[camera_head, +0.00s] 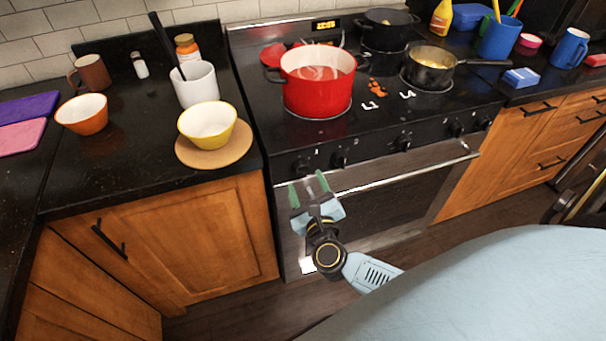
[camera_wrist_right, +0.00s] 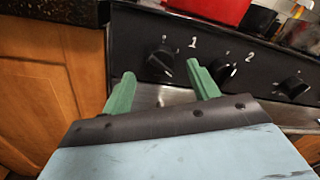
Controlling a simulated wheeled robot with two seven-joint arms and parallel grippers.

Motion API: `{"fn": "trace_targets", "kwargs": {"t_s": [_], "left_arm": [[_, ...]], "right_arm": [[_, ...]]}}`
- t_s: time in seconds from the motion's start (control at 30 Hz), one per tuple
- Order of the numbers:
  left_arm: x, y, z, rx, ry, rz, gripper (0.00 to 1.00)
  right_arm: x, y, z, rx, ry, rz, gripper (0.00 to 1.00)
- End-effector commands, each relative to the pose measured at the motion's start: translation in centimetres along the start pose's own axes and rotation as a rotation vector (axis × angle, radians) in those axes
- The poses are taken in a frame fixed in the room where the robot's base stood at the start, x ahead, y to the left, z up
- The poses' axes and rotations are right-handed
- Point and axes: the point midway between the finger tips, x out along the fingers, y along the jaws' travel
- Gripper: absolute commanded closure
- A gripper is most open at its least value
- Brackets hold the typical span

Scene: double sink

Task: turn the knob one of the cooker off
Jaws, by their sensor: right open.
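Knob one (camera_head: 300,167) is a black dial at the left end of the cooker's front panel. In the right wrist view, knob one (camera_wrist_right: 160,60) sits beside a white "1", with its grip slanted. My right gripper (camera_head: 308,188) is open and empty, just in front of and below knob one. In the right wrist view its green fingertips (camera_wrist_right: 160,74) are spread, with knob one showing between and beyond them. They do not appear to touch it. Knob two (camera_wrist_right: 224,71) is beside the right finger, marked "2". My left gripper is not in view.
Further knobs (camera_head: 403,142) run along the panel to the right. The oven handle (camera_head: 405,168) sticks out below the panel. A red pot (camera_head: 316,95) and a black pan (camera_head: 429,72) stand on the hob. A wooden cabinet (camera_head: 200,235) is to the left.

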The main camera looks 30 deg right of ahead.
Motion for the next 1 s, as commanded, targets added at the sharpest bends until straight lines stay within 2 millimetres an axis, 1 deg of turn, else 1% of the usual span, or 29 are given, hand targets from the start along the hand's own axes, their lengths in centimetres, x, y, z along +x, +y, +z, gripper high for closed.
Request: {"fn": "trace_targets", "kwargs": {"t_s": [0.03,0.1,0.23,0.37,0.6,0.63,0.93,0.97,1.0], "left_arm": [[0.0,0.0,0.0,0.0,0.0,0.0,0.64],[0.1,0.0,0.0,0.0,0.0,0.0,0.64],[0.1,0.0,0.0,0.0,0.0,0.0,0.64],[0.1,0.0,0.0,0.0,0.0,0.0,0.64],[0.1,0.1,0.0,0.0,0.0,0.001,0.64],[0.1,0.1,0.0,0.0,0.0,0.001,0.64],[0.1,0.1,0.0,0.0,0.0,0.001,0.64],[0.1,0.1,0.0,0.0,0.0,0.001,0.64],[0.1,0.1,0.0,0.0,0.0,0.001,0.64]], "right_arm": [[1.0,0.0,0.1,-0.001,-0.002,-0.001,0.4],[2.0,0.0,0.0,-0.001,-0.001,0.0,0.4],[3.2,0.1,0.0,-0.001,0.0,0.001,0.4],[3.8,0.1,0.0,0.0,0.001,0.001,0.4],[3.9,0.0,0.0,-0.001,0.001,0.001,0.4],[3.9,0.0,0.0,-0.001,0.001,0.001,0.41],[3.8,0.0,0.0,-0.001,0.001,0.001,0.81],[3.8,0.0,0.0,-0.001,0.001,0.001,0.84],[3.8,0.0,0.0,-0.001,0.001,0.001,0.84]]}}
